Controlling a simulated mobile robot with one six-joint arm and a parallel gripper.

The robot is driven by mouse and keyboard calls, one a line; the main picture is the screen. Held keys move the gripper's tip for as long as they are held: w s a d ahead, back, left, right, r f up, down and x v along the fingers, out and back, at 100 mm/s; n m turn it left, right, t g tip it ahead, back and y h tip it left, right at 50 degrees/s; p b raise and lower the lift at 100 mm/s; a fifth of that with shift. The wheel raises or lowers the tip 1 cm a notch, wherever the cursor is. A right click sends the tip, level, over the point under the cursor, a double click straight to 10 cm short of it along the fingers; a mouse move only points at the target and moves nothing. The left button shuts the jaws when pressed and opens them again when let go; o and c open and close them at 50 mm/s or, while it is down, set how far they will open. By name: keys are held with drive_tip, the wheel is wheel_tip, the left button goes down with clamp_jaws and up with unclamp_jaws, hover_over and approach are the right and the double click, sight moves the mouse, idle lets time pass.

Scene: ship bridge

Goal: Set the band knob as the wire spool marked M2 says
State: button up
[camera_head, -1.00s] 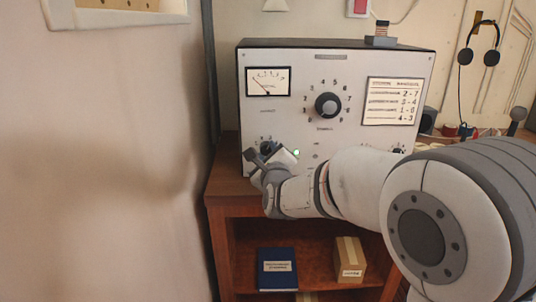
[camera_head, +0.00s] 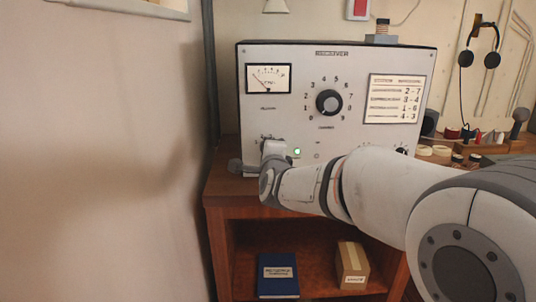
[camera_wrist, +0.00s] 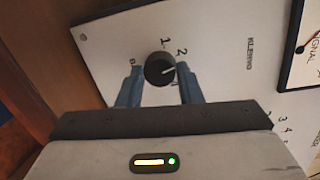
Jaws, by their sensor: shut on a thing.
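My gripper (camera_wrist: 158,90) is shut on a small dark round knob (camera_wrist: 160,68) at the lower left of the receiver's front panel (camera_head: 290,115). One blue-grey finger is on each side of the knob in the wrist view. The digits 0, 1 and 2 show around it, and its white pointer line points to the right in that view, just past the 2. In the head view my wrist hides most of this knob. Several wire spools (camera_head: 442,150) stand on the desk at the right; no M2 mark can be read.
The receiver has a larger middle knob (camera_head: 329,102), a needle meter (camera_head: 268,78) and a printed card (camera_head: 393,99) with rows of number pairs. A green lamp (camera_head: 297,152) is lit. A blue book (camera_head: 278,274) and a box (camera_head: 351,264) lie on the shelf below.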

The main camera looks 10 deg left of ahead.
drive_tip(key=shift+n, duration=0.6)
drive_tip(key=o, duration=1)
drive_tip(key=shift+c, duration=0.2)
drive_tip(key=v, duration=0.7)
drive_tip(key=shift+s, duration=0.4)
drive_tip(key=shift+d+r, duration=0.1)
drive_tip(key=shift+d, duration=0.05)
